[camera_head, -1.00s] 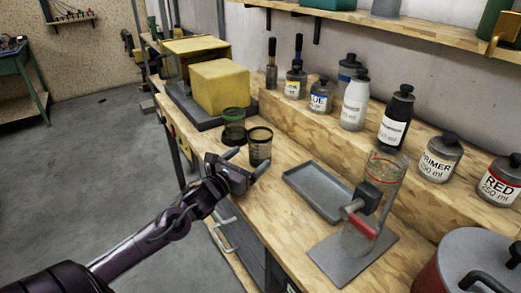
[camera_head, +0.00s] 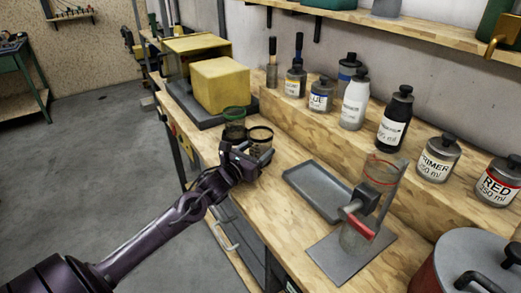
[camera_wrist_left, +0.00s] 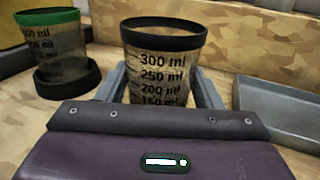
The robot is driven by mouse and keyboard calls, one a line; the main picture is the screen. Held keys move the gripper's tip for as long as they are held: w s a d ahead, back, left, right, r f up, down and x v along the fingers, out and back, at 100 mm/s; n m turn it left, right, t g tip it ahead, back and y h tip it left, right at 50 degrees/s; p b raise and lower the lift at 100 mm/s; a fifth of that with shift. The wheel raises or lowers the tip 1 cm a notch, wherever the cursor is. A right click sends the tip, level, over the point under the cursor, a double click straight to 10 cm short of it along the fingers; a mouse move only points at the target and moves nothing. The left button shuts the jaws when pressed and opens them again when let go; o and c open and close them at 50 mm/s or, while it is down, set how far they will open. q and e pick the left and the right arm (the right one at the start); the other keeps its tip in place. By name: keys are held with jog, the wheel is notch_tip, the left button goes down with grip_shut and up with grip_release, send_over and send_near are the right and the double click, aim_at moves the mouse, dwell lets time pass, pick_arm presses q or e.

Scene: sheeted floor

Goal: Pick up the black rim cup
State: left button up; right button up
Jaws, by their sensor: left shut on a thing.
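The black rim cup (camera_head: 262,138) is a clear measuring cup with a black rim and ml marks, upright at the bench's front edge. It also shows in the left wrist view (camera_wrist_left: 163,62), between the two grey fingers. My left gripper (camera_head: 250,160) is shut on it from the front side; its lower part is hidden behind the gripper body. Whether its base still touches the bench cannot be seen. My right gripper is not in view.
A green rim cup (camera_head: 233,122) stands close on the left; in the wrist view it sits on a black round base (camera_wrist_left: 68,84). A grey tray (camera_head: 296,186) and a stand holding a red-rim cup (camera_head: 381,172) are to the right. Yellow blocks (camera_head: 221,86) stand behind.

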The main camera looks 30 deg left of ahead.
pick_arm(q)
jog(key=shift+c, duration=1.3)
jog(key=shift+r, duration=0.1)
